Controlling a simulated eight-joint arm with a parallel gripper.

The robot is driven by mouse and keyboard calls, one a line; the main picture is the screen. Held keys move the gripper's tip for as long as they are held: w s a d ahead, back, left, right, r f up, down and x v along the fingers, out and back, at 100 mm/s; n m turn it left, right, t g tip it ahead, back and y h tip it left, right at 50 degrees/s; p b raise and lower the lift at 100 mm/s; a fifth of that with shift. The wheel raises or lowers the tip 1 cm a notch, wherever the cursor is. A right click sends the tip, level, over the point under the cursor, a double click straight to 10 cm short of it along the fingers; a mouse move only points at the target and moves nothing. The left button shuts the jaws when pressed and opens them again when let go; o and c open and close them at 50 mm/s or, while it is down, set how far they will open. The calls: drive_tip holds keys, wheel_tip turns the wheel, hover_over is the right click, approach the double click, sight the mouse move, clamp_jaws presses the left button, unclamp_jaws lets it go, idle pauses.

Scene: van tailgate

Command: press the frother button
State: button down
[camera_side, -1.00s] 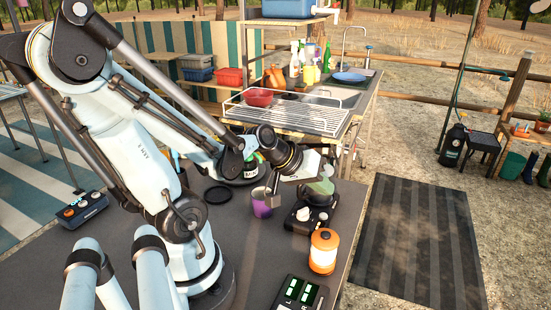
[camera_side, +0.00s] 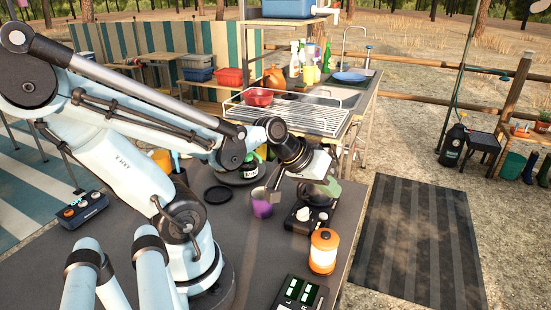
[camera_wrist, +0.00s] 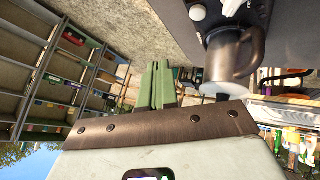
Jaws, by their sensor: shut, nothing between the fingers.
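A small black appliance (camera_side: 303,222) with a white round knob (camera_side: 304,214) stands near the right edge of the dark table. I take it for the frother; I cannot tell its button for sure. My gripper (camera_side: 326,193) is shut and empty, low over the back of this appliance in the side view; I cannot tell whether it touches. In the wrist view its green fingers (camera_wrist: 160,84) are together. A grey metal jug (camera_wrist: 225,60) with a handle is beside them there, with a white round knob (camera_wrist: 198,12) above it in the picture.
A purple cup (camera_side: 262,205) stands left of the appliance. An orange lantern (camera_side: 323,250) and a box with green displays (camera_side: 300,291) are in front. A black disc (camera_side: 218,195) lies on the table further left. A wire rack (camera_side: 290,115) is behind.

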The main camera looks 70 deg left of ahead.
drive_tip(key=s+d+r+m+g, duration=0.1)
drive_tip(key=d+r+m, duration=0.2)
drive_tip(key=d+m, duration=0.2)
drive_tip(key=shift+s+d+r+m+y, duration=0.15)
drive_tip(key=shift+s+d+m+y, duration=0.05)
drive_tip(key=shift+s+m+y, duration=0.2)
wheel_tip(320, 180, up, 3)
drive_tip(key=m+g, duration=0.5)
drive_tip(key=m, duration=0.2)
hover_over(323, 215)
drive_tip(key=s+d, duration=0.1)
drive_tip(key=s, duration=0.1)
drive_tip(key=shift+s+a+r+m+g, duration=0.15)
drive_tip(key=shift+a+m, duration=0.15)
drive_tip(key=shift+m, duration=0.2)
drive_tip(key=shift+s+a+r+m+g, duration=0.15)
drive_tip(key=shift+a+m, duration=0.1)
drive_tip(key=shift+m, duration=0.25)
drive_tip(key=shift+f, duration=0.1)
drive_tip(key=shift+w+f, duration=0.35)
drive_tip(key=shift+f, duration=1.95)
drive_tip(key=shift+w+f, duration=0.35)
drive_tip(key=shift+f, duration=1.95)
drive_tip(key=shift+w+f, duration=0.35)
drive_tip(key=shift+f, duration=1.95)
